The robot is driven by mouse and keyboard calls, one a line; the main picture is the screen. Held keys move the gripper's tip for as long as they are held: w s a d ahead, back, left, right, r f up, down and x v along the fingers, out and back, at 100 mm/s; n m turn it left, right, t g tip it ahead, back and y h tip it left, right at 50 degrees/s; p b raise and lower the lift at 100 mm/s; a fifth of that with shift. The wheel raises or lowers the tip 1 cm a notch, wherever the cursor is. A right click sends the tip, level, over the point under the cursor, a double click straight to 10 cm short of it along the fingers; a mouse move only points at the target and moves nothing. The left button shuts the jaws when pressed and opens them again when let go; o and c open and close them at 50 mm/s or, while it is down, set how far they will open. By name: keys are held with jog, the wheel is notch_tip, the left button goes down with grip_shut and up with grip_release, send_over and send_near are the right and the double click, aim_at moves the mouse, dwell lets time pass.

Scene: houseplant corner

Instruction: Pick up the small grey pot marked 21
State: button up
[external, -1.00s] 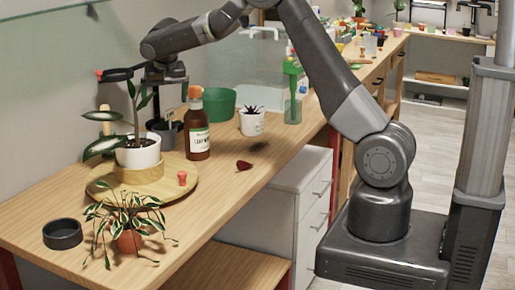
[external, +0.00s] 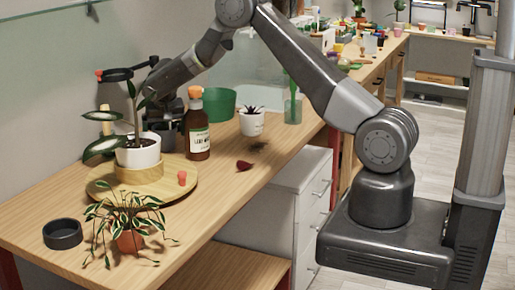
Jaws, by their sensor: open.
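The small grey pot (external: 173,143) stands at the back of the wooden bench, between the white-potted plant and the brown bottle. Only part of it shows, and I cannot read its number here. My gripper (external: 166,118) is open and lowered over the pot from above, hiding its upper part. I cannot tell whether the fingers touch it.
A brown bottle (external: 199,142) with an orange cap stands close on the right. A white-potted plant (external: 139,153) on a round wooden board (external: 180,188) stands close on the left. A green pot (external: 222,104) and a white pot (external: 251,123) stand farther right.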

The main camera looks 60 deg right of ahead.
jog(key=shift+w+d+f, duration=0.1)
jog(key=shift+f, duration=0.2)
jog(key=shift+c, duration=0.3)
jog(key=c, duration=1.1)
jog(key=shift+r, duration=0.1)
